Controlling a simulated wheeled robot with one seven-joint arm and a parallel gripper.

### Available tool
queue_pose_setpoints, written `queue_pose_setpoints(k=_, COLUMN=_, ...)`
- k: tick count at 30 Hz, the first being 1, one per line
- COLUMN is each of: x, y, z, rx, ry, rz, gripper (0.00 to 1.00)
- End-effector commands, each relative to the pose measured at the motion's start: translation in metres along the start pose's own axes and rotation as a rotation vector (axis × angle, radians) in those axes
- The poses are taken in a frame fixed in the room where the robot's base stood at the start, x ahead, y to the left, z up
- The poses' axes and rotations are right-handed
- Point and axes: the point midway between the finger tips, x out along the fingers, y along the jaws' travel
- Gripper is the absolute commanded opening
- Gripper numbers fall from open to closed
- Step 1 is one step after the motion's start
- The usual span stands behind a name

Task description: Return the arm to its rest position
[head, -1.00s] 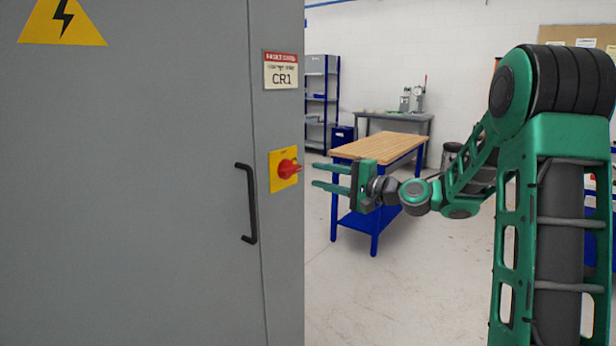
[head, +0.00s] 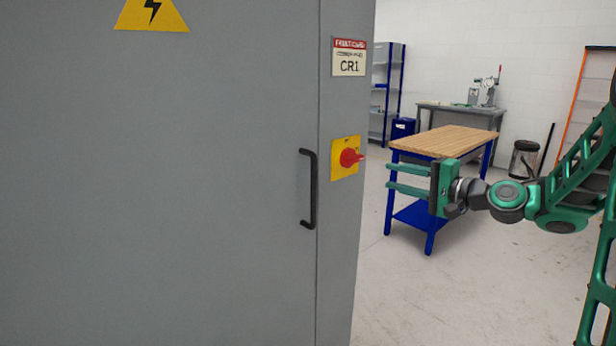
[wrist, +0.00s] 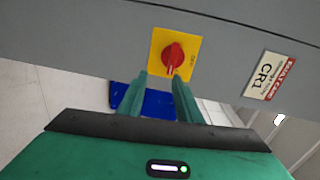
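My gripper (head: 388,176) is stretched out toward the left in the head view, its two green fingers apart with nothing between them. Its fingertips are to the right of the red rotary switch (head: 350,158) on its yellow plate, on the grey cabinet (head: 220,180). A visible gap lies between the fingertips and the cabinet edge. In the wrist view the open fingers (wrist: 158,84) point toward the switch (wrist: 173,56), which is apart from them. The arm behind the gripper runs off the right side of the head view.
The cabinet door has a black handle (head: 310,188) and fills the left. A blue table with a wooden top (head: 445,140) stands behind my gripper. Farther back are a grey bench (head: 455,110), a bin (head: 524,159) and an orange ladder (head: 583,95). Open floor lies in front.

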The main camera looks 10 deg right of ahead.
Motion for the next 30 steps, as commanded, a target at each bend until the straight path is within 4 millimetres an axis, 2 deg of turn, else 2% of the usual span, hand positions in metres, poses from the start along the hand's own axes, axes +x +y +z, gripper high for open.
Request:
queue_pose_setpoints(k=4, x=-0.013, y=0.040, z=0.028, rx=-0.170, ry=-0.034, rz=0.230, gripper=0.31)
queue_pose_setpoints(k=8, x=-0.050, y=0.086, z=0.048, rx=-0.323, ry=-0.073, rz=0.497, gripper=0.31)
queue_pose_setpoints(k=11, x=-0.093, y=0.116, z=0.059, rx=-0.403, ry=-0.105, rz=0.694, gripper=0.31)
queue_pose_setpoints(k=15, x=-0.167, y=0.148, z=0.075, rx=-0.461, ry=-0.153, rz=0.953, gripper=0.31)
queue_pose_setpoints(k=21, x=-0.283, y=0.172, z=0.114, rx=-0.424, ry=-0.233, rz=1.258, gripper=0.31)
queue_pose_setpoints(k=24, x=-0.330, y=0.178, z=0.136, rx=-0.371, ry=-0.271, rz=1.358, gripper=0.31)
queue_pose_setpoints(k=27, x=-0.362, y=0.180, z=0.155, rx=-0.320, ry=-0.300, rz=1.418, gripper=0.31)
queue_pose_setpoints(k=30, x=-0.380, y=0.182, z=0.167, rx=-0.285, ry=-0.318, rz=1.450, gripper=0.31)
